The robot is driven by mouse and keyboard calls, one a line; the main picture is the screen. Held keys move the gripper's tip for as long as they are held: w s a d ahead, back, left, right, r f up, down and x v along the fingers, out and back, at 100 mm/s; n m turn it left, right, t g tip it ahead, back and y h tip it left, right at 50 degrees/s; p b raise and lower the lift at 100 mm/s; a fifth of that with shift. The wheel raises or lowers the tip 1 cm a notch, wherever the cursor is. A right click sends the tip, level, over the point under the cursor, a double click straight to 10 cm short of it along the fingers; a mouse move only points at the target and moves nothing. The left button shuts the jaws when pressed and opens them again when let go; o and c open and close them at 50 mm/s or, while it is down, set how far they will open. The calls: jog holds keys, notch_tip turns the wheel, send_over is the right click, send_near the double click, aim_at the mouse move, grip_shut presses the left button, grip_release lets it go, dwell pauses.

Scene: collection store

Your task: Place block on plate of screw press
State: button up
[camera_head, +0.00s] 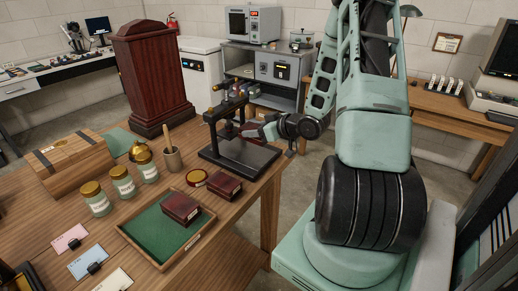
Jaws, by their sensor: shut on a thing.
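The black screw press (240,158) stands on the wooden table near its right edge, with a flat base and an upright frame. My gripper (254,131) reaches in from the right at the press frame, above the base. It is shut on a small dark reddish block (231,131), which shows only in part between the press uprights. I cannot tell whether the block touches the plate, as the frame and the gripper hide the contact.
A green-lined tray (134,233) with a dark red box (180,208) lies in front of the press; another dark red box (222,184) is beside it.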

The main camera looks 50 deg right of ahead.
aim_at(256, 157)
jog(key=shift+f, duration=3.45)
jog(key=shift+f, duration=0.2)
jog(key=o, duration=1.1)
jog(key=shift+c, duration=0.2)
jog(key=shift+r, duration=0.1)
